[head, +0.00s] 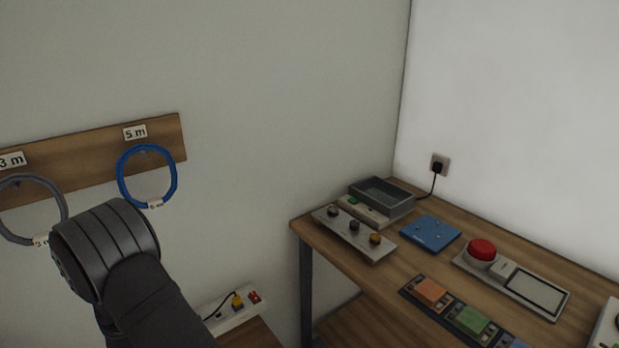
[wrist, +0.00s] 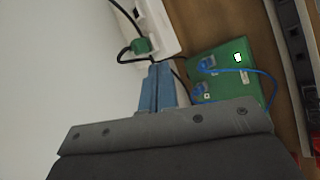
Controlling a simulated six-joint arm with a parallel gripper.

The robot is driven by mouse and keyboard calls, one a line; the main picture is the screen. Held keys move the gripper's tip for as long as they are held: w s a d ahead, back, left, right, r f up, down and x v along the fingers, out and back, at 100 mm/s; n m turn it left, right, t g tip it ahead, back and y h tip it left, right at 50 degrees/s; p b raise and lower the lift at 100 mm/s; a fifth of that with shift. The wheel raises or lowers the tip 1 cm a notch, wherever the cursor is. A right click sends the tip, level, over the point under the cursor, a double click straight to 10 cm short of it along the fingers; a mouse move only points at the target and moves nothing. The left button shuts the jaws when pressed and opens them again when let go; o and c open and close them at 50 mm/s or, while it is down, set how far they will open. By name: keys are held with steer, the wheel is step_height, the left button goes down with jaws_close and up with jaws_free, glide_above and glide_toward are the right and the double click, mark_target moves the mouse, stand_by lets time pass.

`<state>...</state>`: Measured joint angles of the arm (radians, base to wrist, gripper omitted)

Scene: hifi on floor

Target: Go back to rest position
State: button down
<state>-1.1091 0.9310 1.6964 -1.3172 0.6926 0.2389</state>
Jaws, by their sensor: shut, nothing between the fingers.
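My gripper (wrist: 160,68) shows in the wrist view with its two blue fingers together and nothing between them. Its fingertips point toward a white power strip (wrist: 160,22) with a green plug (wrist: 141,46) and a black cable. A green board (wrist: 222,60) with blue connectors and a blue cable lies just right of the fingers. I cannot tell how far the fingers are above these things. In the head view only a dark part of my arm shows at the lower left; the gripper is hidden there.
A wooden rail (head: 95,160) on the wall holds a blue cable coil (head: 121,180) and a grey one (head: 62,207). A wooden bench (head: 400,277) at the right carries a grey tray (head: 400,206), a knob panel (head: 345,240), a blue plate (head: 430,233) and a red button (head: 481,250).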

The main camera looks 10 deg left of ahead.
steer(key=w+d+r+m+g+h, duration=0.1)
steer(key=w+d+r+m, duration=0.25)
steer(key=d, duration=0.35)
steer(key=w+d+r+m+g, duration=0.2)
steer(key=d+r+m, duration=0.25)
steer(key=d, duration=0.25)
steer(key=w+d+r+m+g+h, duration=0.1)
steer(key=w+d+r+m, duration=0.25)
steer(key=d, duration=0.35)
steer(key=s+d+r+m+y, duration=0.1)
steer(key=d+r+m+y, duration=0.1)
steer(key=d+r+m, duration=0.5)
steer(key=s+d+r+m+y, duration=0.2)
steer(key=d+r+m, duration=0.5)
steer(key=d, duration=0.3)
steer(key=shift+s+d+m+g+y, duration=0.25)
steer(key=shift+d+m+g+y, duration=0.1)
steer(key=shift+g+y, duration=0.05)
